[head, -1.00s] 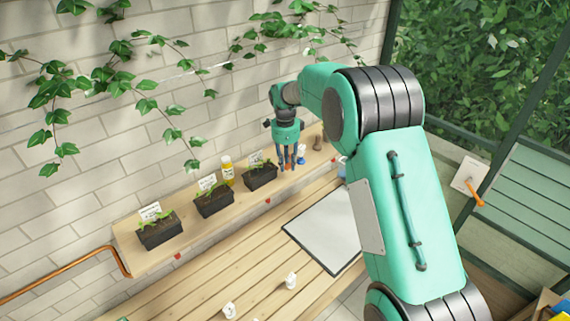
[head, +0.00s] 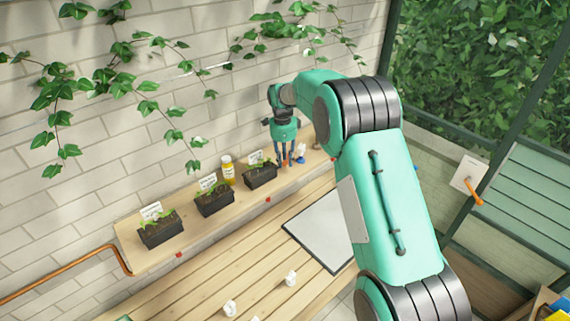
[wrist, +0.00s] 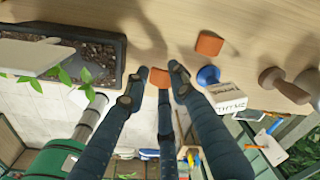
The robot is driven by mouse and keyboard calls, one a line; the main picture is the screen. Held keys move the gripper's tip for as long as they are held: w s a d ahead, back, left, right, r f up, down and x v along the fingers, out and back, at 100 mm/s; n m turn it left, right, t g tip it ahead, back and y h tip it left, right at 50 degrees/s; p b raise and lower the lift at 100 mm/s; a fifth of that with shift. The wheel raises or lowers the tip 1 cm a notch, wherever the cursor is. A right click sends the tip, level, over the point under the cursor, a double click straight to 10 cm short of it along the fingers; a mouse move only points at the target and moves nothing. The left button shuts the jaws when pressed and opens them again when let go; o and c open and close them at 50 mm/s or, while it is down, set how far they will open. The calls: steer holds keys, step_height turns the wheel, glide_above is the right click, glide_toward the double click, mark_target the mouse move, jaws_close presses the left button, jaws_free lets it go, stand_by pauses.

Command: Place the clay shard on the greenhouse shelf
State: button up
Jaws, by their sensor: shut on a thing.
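My gripper (wrist: 160,76) is shut on a small orange clay shard (wrist: 160,78), pinched between the dark fingertips in the wrist view. In the head view my gripper (head: 285,163) points down over the right part of the wooden greenhouse shelf (head: 210,222), just right of the rightmost black planter. The shelf also fills the top of the wrist view (wrist: 185,15). A second orange clay piece (wrist: 209,43) lies on the shelf near the fingertips. Whether the held shard touches the shelf cannot be told.
A black planter (wrist: 112,75) is close on one side of my fingers. A blue-knobbed piece (wrist: 208,75) and a block marked THYME (wrist: 226,97) are on the other, with a wooden tool (wrist: 285,86) beyond. More planters (head: 214,203) and a yellow bottle (head: 228,168) stand along the shelf.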

mark_target(285, 163)
step_height(285, 163, down, 2)
steer(key=shift+f, duration=0.1)
steer(key=shift+s+f, duration=0.1)
steer(key=shift+f, duration=0.35)
